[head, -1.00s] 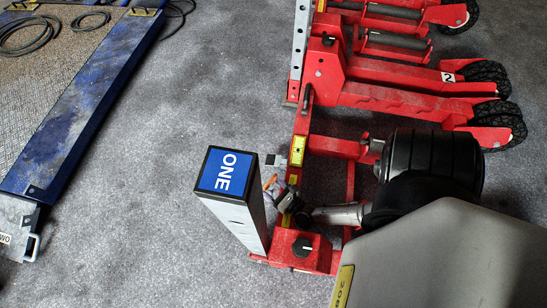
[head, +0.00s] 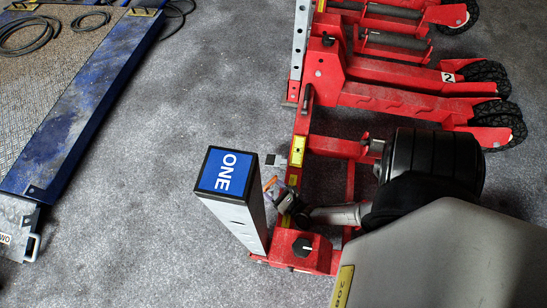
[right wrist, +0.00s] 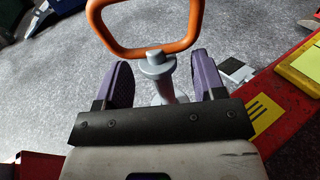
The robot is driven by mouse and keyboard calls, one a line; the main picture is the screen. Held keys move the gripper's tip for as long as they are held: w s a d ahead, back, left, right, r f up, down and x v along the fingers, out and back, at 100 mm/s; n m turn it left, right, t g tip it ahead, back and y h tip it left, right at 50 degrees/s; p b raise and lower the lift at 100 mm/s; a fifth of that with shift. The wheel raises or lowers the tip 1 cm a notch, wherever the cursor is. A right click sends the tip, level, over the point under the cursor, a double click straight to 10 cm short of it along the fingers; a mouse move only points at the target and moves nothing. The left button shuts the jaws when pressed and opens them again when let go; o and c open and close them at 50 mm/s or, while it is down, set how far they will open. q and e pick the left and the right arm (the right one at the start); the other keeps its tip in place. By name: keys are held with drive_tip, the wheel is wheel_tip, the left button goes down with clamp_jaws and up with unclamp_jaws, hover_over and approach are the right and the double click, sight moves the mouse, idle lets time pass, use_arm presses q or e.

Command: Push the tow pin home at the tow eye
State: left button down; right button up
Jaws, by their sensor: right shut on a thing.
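The tow pin has an orange loop handle (right wrist: 150,45) and a grey shaft with a round collar (right wrist: 158,66). In the head view my right gripper (head: 279,192) is beside the red jack frame, just right of the post marked ONE, with a bit of the orange handle (head: 269,183) showing. The tow eye and the pin's lower end are hidden or too small to tell. My left gripper is not in view.
The post marked ONE (head: 237,215) stands close left of my right gripper. A red base with a black knob (head: 302,247) is below it, and red jack frames (head: 400,105) with black wheels lie up right. A blue-edged platform (head: 80,100) is at left. Grey floor between is clear.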

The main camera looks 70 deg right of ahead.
drive_tip(key=shift+f, duration=0.2)
drive_tip(key=o, duration=1.2)
drive_tip(key=shift+s+a+p, duration=0.2)
drive_tip(key=shift+s+p, duration=0.1)
drive_tip(key=shift+s, duration=0.2)
drive_tip(key=p+v, duration=0.1)
drive_tip(key=v, duration=0.4)
drive_tip(key=shift+s+a+p, duration=0.25)
drive_tip(key=shift+s+p, duration=0.15)
drive_tip(key=shift+s, duration=0.2)
